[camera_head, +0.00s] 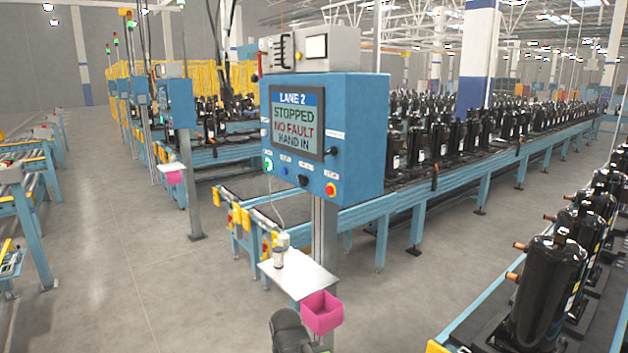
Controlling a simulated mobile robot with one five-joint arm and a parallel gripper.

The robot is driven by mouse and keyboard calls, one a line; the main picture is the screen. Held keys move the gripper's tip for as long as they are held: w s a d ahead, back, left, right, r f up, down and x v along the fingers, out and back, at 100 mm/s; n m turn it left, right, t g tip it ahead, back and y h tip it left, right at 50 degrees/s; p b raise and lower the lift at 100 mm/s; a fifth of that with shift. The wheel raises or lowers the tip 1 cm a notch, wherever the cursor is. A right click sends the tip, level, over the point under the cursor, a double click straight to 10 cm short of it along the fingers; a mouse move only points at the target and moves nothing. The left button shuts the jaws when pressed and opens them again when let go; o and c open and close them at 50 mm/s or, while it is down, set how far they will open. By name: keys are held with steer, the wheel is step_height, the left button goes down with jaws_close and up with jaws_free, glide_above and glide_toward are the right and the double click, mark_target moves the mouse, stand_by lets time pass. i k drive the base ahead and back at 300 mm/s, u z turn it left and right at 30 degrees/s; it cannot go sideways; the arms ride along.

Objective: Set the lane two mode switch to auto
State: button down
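The blue lane two control box (358,130) stands on a grey post at the picture's middle. Its screen (296,122) reads "LANE 2", "STOPPED", "NO FAULT", "HAND IN". Below the screen is a row of controls: a lit green button (268,164), small blue ones, a black knob (303,181) and a red button on yellow (330,189). A black handle (336,150) sticks out right of the screen. The labels are too small to read, so I cannot tell which is the mode switch or its setting. My gripper's fingers do not show.
A small shelf (305,276) with a cup (278,257) and a pink bin (322,313) juts out below the box. A dark rounded part shows at the bottom edge. Conveyors with black compressors (548,285) stand behind and right. Open floor (150,270) lies left.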

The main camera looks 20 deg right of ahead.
mark_target(302, 181)
steer(key=u, duration=0.35)
steer(key=i, duration=1.05)
steer(key=u, duration=0.8)
